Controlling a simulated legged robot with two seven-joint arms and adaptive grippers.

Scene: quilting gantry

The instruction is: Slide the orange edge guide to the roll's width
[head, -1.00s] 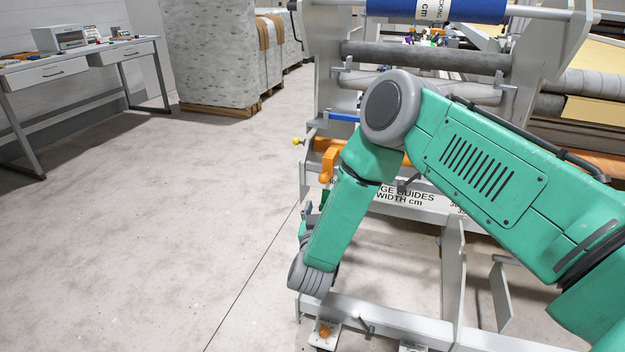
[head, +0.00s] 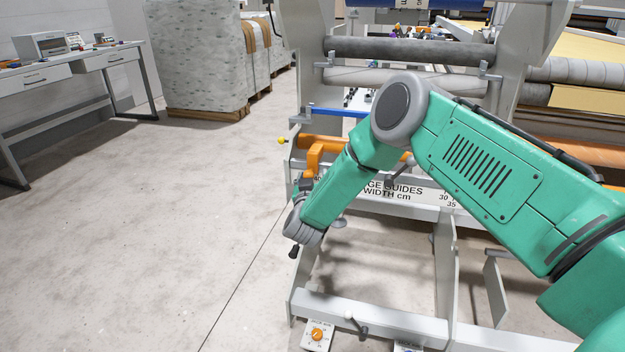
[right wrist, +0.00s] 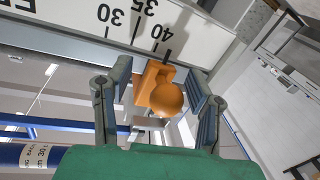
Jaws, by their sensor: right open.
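The orange edge guide (head: 315,155) is at the left end of the gantry's front rail in the head view. In the right wrist view its round orange knob (right wrist: 167,99) sits between the two fingers of my right gripper (right wrist: 160,82). The fingers are open, with gaps to the knob. A dark pointer (right wrist: 167,56) on the guide lies close to the 40 mark of the width scale (right wrist: 130,22). My forearm hides most of my right gripper in the head view. The blue roll (head: 440,4) is at the top; its label is cut off. My left gripper is not in view.
A yellow-tipped knob (head: 282,141) sticks out at the frame's left. Grey rollers (head: 410,51) cross above the rail. The floor (head: 150,250) to the left is clear, with a workbench (head: 75,70) beyond.

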